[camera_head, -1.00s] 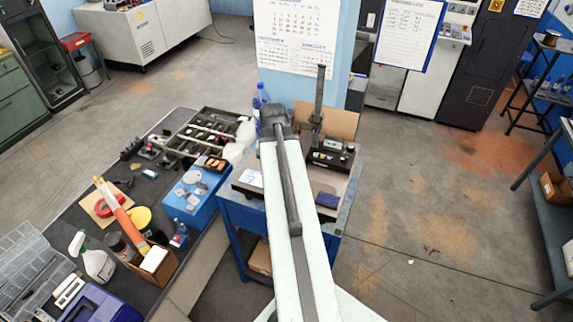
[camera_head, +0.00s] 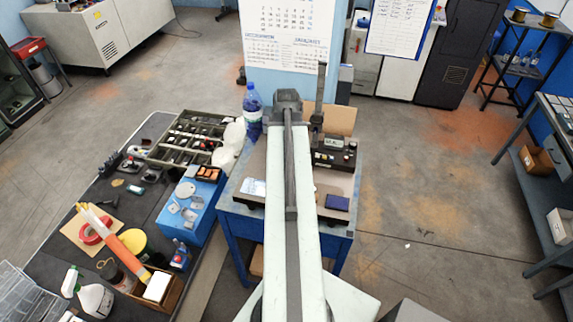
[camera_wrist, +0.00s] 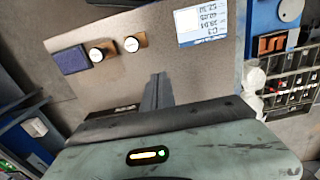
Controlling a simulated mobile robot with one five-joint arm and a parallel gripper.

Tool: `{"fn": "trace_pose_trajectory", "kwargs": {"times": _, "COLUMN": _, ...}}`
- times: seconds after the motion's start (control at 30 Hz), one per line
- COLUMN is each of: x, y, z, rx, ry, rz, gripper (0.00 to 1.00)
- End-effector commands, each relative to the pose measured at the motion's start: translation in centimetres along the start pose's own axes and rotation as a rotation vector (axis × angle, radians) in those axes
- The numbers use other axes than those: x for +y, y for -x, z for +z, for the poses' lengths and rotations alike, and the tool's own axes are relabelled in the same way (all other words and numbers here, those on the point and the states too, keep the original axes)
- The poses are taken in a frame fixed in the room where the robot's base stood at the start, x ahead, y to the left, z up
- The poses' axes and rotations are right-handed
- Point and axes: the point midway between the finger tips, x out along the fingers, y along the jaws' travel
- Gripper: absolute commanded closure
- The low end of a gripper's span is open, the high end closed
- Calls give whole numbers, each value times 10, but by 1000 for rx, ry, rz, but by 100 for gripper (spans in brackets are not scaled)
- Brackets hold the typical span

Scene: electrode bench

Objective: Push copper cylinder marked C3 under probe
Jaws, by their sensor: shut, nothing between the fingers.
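Two small cylinders stand apart on the bench plate in the wrist view: a left one (camera_wrist: 97,55) and a right one (camera_wrist: 132,44), both with pale round tops and brown around them. I cannot read a mark on either. My gripper (camera_wrist: 158,78) is shut and empty, its dark fingers pointing toward the plate, below and right of the right cylinder in the picture. In the head view my arm hides the gripper. A dark upright stand (camera_head: 319,98) is at the back of the bench; the probe tip cannot be made out.
A dark blue block (camera_wrist: 72,60) sits left of the cylinders. A black instrument box (camera_head: 334,155), a water bottle (camera_head: 252,104) and a parts tray (camera_head: 187,136) stand nearby. Bare plate lies between gripper and card.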

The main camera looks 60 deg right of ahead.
Motion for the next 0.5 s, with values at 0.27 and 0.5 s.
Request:
{"fn": "trace_pose_trajectory", "kwargs": {"times": 0.27, "x": 5, "y": -33, "z": -2, "rx": 0, "ry": -9, "rz": 0, "gripper": 100}}
{"fn": "trace_pose_trajectory", "kwargs": {"times": 0.5, "x": 7, "y": -83, "z": -3, "rx": 0, "ry": -13, "rz": 0, "gripper": 100}}
